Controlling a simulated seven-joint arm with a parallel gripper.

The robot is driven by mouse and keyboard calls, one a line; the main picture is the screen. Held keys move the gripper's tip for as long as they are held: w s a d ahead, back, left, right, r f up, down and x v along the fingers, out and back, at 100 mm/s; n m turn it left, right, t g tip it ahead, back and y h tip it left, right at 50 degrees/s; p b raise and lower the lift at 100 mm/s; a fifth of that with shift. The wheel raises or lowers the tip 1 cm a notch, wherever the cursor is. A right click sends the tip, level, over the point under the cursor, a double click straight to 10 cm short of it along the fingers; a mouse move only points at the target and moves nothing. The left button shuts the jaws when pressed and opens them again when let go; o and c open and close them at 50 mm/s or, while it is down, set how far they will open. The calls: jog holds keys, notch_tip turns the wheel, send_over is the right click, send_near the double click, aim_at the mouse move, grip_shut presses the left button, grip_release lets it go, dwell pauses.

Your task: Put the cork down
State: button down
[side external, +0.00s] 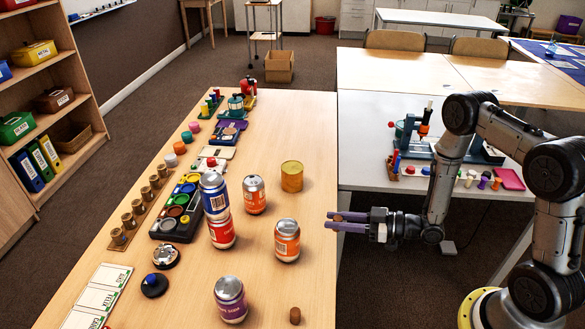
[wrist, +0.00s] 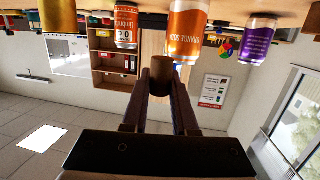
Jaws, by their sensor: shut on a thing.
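My gripper (side external: 338,221) is at the right edge of the wooden table, its fingers pointing left over the tabletop. The wrist view, which is upside down, shows my gripper (wrist: 160,85) shut on a small brown cylinder, the cork (wrist: 160,76), at its fingertips. In the side view the fingers partly hide the held cork. A second small brown cork-like piece (side external: 295,315) stands on the table near the front edge, apart from my gripper.
An orange can (side external: 287,241) stands left of my gripper. A gold tin (side external: 291,176), another orange can (side external: 254,195), a purple can (side external: 230,300) and a blue can (side external: 213,194) atop a red can (side external: 221,233) stand nearby. The wooden table (side external: 315,262) has bare room around the orange can.

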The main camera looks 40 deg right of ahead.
jog(key=w+d+r+m+t+h, duration=0.3)
jog(key=w+d+r+m+h, duration=0.4)
jog(key=w+r, duration=0.55)
jog(key=n+y, duration=0.1)
jog(key=n, duration=0.2)
send_over(296, 168)
jog(key=f, duration=0.9)
jog(key=shift+s+a+f, duration=0.15)
jog(key=shift+s+f, duration=0.15)
jog(key=shift+s, duration=0.1)
jog(key=shift+w+f+m, duration=0.3)
jog(key=shift+w+f, duration=0.05)
jog(key=shift+f, duration=1.55)
jog(key=shift+f, duration=0.1)
jog(key=c, duration=0.7)
grip_release()
